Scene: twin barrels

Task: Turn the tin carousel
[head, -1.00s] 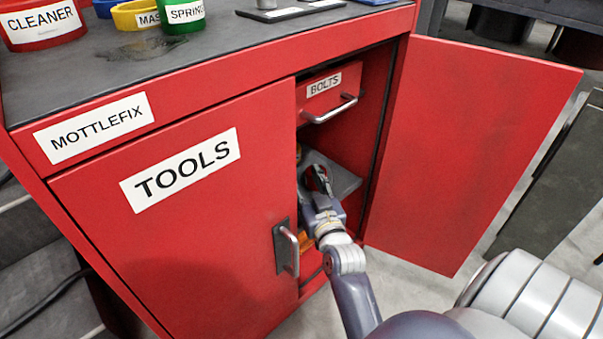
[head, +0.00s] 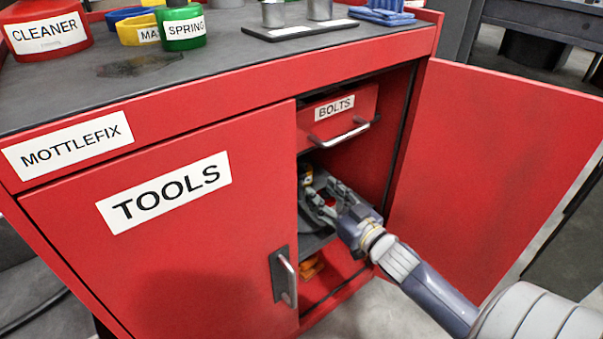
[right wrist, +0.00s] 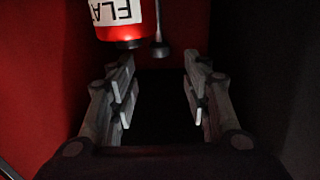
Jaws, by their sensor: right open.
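My right gripper (head: 318,192) reaches through the open right side of the red cabinet, above the grey inner shelf (head: 318,243). In the right wrist view the same gripper (right wrist: 160,95) has its two fingers spread with nothing between them. A red tin (right wrist: 124,18) with a white label reading "FLA", upside down in that view, is beyond the fingertips, at the top left of centre. A dark rod with a rounded end (right wrist: 160,48) is beside the tin. I cannot tell whether either belongs to the carousel. In the head view a small yellow item (head: 306,176) shows behind the left door's edge. My left gripper is not in view.
The shut TOOLS door (head: 190,240) is left of the opening; the open door (head: 490,180) is to its right. The BOLTS drawer (head: 345,112) is above my gripper. An orange item (head: 311,266) is lower down. Pots and a tray (head: 300,30) stand on top.

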